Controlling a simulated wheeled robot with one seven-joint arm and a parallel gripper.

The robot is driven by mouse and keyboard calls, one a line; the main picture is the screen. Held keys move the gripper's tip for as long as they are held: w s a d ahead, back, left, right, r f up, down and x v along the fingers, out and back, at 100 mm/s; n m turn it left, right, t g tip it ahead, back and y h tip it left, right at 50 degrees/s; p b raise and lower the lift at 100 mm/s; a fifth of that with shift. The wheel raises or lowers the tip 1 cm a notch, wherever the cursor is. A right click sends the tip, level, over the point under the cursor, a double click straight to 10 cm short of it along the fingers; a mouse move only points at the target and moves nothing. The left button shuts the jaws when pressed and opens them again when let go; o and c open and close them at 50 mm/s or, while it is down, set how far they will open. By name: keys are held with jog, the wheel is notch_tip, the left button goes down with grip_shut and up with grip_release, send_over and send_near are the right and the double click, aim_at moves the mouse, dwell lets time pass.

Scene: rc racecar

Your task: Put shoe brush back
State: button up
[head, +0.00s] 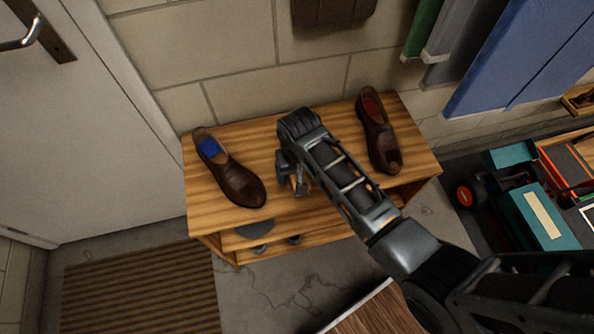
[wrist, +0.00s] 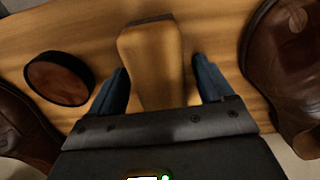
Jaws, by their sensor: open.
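The shoe brush (wrist: 152,55), a light wooden block with a dark far edge, lies on the wooden bench (head: 215,205). In the wrist view it sits between the two blue-grey fingers of my gripper (wrist: 161,85). The fingers are open, with a gap visible on both sides of the brush. In the head view my gripper (head: 297,184) is low over the middle of the bench, and my arm hides most of the brush.
Brown shoes stand at the bench's left (head: 232,172) and right (head: 378,130) ends. A round polish tin (wrist: 60,78) lies left of the brush in the wrist view. Dark items (head: 255,229) sit on the lower shelf. A teal toolbox (head: 535,215) is at right.

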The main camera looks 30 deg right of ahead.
notch_tip(320, 180, up, 12)
jog(key=shift+s+a+r+p, duration=0.15)
jog(key=shift+s+p, duration=0.2)
jog(key=shift+p, duration=0.1)
jog(key=s+f+n+t, duration=0.1)
jog(key=s+f+t, duration=0.15)
jog(key=s, duration=0.55)
jog(key=s+f+n+t, duration=0.15)
jog(key=s+t, duration=0.25)
jog(key=s, duration=0.4)
jog(key=s+r+t, duration=0.4)
jog(key=s+r, duration=0.4)
jog(key=r, duration=0.3)
jog(key=s+r+n+t, duration=0.1)
jog(key=s+r+t, duration=0.2)
jog(key=s+r, duration=0.5)
notch_tip(320, 180, up, 4)
jog(key=shift+d+f+t, duration=0.15)
jog(key=shift+d+t, duration=0.05)
jog(key=shift+t, duration=0.15)
jog(key=shift+s, duration=0.1)
